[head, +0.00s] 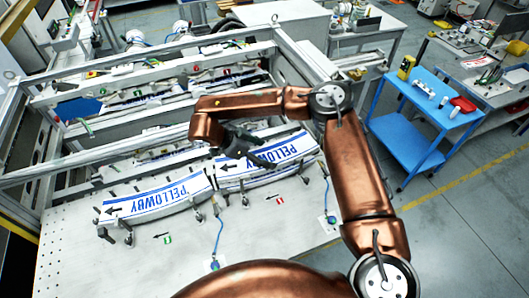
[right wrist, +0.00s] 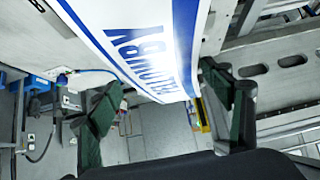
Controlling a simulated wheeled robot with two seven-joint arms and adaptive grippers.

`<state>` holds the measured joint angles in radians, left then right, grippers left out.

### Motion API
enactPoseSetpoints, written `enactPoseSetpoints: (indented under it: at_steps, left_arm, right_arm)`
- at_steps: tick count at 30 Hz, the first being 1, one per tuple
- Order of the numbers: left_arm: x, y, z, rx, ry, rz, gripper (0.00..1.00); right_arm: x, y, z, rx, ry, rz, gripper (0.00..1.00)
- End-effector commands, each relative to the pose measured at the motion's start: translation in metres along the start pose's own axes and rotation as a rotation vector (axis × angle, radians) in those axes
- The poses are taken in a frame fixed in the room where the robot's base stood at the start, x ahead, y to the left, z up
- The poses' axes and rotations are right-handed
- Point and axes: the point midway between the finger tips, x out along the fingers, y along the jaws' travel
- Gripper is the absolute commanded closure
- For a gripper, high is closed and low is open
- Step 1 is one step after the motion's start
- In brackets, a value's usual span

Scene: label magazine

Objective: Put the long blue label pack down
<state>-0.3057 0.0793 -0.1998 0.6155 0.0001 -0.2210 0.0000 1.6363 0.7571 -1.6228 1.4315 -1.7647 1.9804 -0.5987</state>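A long curved white label pack with blue stripes and blue "PELLOWBY" lettering (head: 285,153) lies at the right on the perforated plate, among guide posts. A similar white and blue pack (head: 155,200) lies to its left, their ends close together. My right gripper (head: 238,150) is over the left half of the right pack. In the right wrist view, the fingers of my right gripper (right wrist: 160,108) are spread wide. The pack (right wrist: 145,45) runs down between them, with a gap beside the left finger. Whether it touches the right finger is unclear. My left gripper is out of view.
The grey plate (head: 75,240) has several small posts and clamps around the packs. A metal frame (head: 150,70) with rails stands behind. Blue cables hang near the front posts. A blue cart (head: 425,115) stands apart at the right, with floor between.

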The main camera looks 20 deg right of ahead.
Motion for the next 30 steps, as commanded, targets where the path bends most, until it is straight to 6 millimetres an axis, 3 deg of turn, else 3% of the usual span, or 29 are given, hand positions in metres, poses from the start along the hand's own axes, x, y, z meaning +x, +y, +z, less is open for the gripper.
enactPoseSetpoints:
  at_steps: [5, 8, 17, 25, 30]
  left_arm:
    - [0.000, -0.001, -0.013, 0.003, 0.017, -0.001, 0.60]
    - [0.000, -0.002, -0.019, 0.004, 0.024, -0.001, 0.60]
    - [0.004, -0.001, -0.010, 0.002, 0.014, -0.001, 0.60]
    - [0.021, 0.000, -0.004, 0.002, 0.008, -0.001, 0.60]
    - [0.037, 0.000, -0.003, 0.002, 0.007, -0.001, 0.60]
  right_arm:
    - [0.000, 0.000, 0.000, -0.001, 0.000, 0.000, 0.13]
    - [0.000, 0.000, 0.000, -0.001, 0.000, 0.000, 0.13]
    - [-0.007, -0.001, 0.001, 0.000, 0.000, -0.002, 0.13]
    - [-0.056, -0.001, 0.004, 0.000, 0.001, -0.007, 0.13]
    - [-0.083, 0.000, 0.036, -0.002, 0.001, -0.005, 0.13]
